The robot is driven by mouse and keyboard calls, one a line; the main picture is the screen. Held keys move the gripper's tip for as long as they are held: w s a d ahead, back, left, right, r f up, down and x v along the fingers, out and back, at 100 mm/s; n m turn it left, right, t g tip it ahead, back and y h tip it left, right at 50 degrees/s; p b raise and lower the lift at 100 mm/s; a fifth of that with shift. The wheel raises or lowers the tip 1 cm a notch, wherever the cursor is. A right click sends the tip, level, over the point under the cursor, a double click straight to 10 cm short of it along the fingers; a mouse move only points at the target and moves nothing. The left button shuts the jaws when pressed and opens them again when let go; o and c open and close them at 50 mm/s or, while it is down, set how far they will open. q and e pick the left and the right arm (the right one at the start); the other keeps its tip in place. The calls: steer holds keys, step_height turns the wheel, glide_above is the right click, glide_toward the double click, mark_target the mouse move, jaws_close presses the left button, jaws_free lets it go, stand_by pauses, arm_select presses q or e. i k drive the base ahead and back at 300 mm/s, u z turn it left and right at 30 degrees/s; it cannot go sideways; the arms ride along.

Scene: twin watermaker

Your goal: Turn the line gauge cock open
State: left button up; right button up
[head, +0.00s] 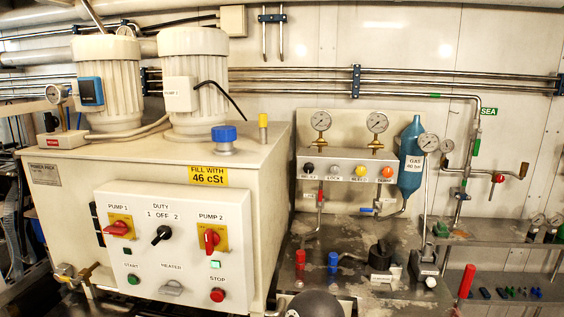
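No label that I can read names the line gauge cock, so I cannot tell for sure which fitting it is. A round white-faced gauge (428,142) stands on a thin upright pipe at the right. At that pipe's foot is a grey block (427,264) with a dark top and a small white label; its handle position is too small to tell. A red-handled valve (499,178) sits on the pipework farther right. Neither gripper shows in the head view.
The pump cabinet (170,245) fills the left. A panel with two gauges and several coloured knobs (345,166) stands mid-picture. On the metal bench are red and blue caps (333,262) and a black knob (379,255). A shelf (505,232) runs right.

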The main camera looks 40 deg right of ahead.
mark_target(320, 142)
steer(key=z, duration=0.2)
steer(key=i, duration=0.7)
steer(key=z, duration=0.3)
steer(key=k, duration=0.95)
steer(key=z, duration=0.2)
steer(key=i, duration=0.95)
steer(key=u, duration=0.05)
